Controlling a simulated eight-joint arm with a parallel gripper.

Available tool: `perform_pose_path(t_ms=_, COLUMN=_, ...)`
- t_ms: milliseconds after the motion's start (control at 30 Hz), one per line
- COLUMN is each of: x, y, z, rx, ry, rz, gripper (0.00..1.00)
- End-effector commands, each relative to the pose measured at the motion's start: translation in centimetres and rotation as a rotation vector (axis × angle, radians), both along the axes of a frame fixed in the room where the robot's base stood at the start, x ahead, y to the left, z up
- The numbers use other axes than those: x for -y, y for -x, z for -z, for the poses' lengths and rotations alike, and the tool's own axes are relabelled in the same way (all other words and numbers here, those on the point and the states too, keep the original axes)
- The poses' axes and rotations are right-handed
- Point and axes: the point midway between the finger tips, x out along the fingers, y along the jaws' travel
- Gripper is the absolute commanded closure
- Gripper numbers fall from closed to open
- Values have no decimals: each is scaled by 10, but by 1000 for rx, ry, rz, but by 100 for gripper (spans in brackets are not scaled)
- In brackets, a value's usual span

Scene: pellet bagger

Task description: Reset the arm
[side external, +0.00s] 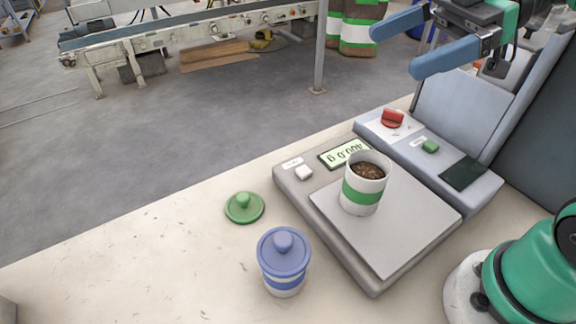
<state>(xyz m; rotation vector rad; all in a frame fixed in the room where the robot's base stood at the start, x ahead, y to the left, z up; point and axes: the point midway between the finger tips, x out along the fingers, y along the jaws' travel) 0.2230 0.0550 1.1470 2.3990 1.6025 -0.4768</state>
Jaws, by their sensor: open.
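My gripper (405,45) is at the upper right, raised above the bagger end of the table. Its two blue fingers are spread apart with nothing between them. A white cup with a green band (362,194) stands upright on the scale's plate (410,228), uncovered, with brown pellets inside. A green lid (244,207) lies on the table left of the scale. A white cup with a blue band and blue lid (283,258) stands upright in front of it.
A grey machine (468,190) with a red switch (392,119), a green button (430,146) and a dark pad (464,173) stands behind the scale. The table's left part (120,270) is clear. A metal post (320,50) and a conveyor (190,28) stand beyond the table.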

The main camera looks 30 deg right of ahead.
Motion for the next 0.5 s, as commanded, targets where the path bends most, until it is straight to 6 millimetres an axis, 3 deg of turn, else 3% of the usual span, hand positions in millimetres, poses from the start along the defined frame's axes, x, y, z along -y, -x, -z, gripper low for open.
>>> perform_pose_path(t_ms=267, x=0, y=1, z=-49, rx=0, ry=0, rz=0, gripper=0)
perform_pose_path(t_ms=500, x=-35, y=-19, z=-45, rx=-11, ry=13, rz=-106, gripper=0)
